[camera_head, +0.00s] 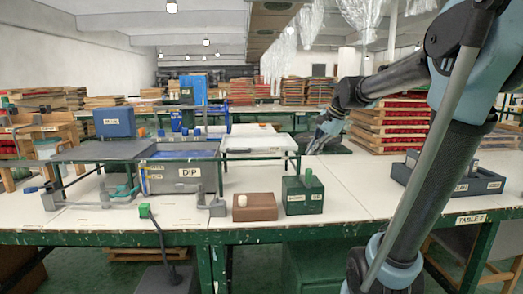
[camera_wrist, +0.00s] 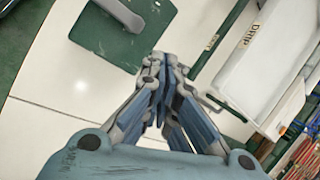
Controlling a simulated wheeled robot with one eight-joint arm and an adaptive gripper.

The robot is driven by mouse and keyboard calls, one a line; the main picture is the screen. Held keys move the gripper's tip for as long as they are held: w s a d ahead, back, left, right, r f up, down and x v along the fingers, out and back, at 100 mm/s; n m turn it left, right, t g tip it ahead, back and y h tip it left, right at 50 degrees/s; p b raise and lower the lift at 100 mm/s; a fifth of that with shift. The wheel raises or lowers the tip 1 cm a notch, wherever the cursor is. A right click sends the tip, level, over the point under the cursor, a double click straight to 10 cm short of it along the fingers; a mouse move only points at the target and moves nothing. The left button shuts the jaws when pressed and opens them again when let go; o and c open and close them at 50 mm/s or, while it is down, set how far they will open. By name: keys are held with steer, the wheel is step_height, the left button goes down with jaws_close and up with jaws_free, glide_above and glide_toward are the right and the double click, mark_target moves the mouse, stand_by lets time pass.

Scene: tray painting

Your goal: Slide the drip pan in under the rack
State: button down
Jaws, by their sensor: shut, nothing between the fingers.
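The white drip pan, its wall marked DRIP, shows at the right of the wrist view (camera_wrist: 275,58); a white pan shows at mid table in the head view (camera_head: 258,143). A thin dark green frame, seemingly the rack (camera_head: 262,156), runs along its near edge on slim legs. I cannot tell how far the pan sits under it. My gripper (camera_wrist: 152,65) is shut and empty, to the left of the pan in the wrist view and apart from it. In the head view my gripper (camera_head: 316,143) is just right of the frame, small and partly unclear.
A grey DIP tank (camera_head: 178,178) stands left of the pan. A brown block (camera_head: 254,207) and a green box (camera_head: 303,195) stand in front. A dark open box (camera_head: 462,180) sits at the right. White tabletop (camera_head: 345,195) is clear between the green box and dark box.

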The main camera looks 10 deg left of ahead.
steer(key=w+a+r+m+g+y, duration=0.35)
steer(key=w+a+r+m, duration=0.3)
steer(key=a, duration=0.45)
steer(key=shift+n+g+h, duration=0.25)
steer(key=shift+n+h, duration=0.1)
steer(key=shift+n, duration=0.1)
steer(key=x, duration=0.9)
steer(key=shift+s+a+r, duration=0.1)
steer(key=shift+s+a, duration=0.05)
steer(key=shift+a, duration=0.05)
steer(key=a, duration=0.2)
steer(key=a+f, duration=0.1)
steer(key=shift+s, duration=0.35)
steer(key=shift+s+a+f, duration=0.1)
steer(key=shift+s+a, duration=0.05)
steer(key=shift+a, duration=0.4)
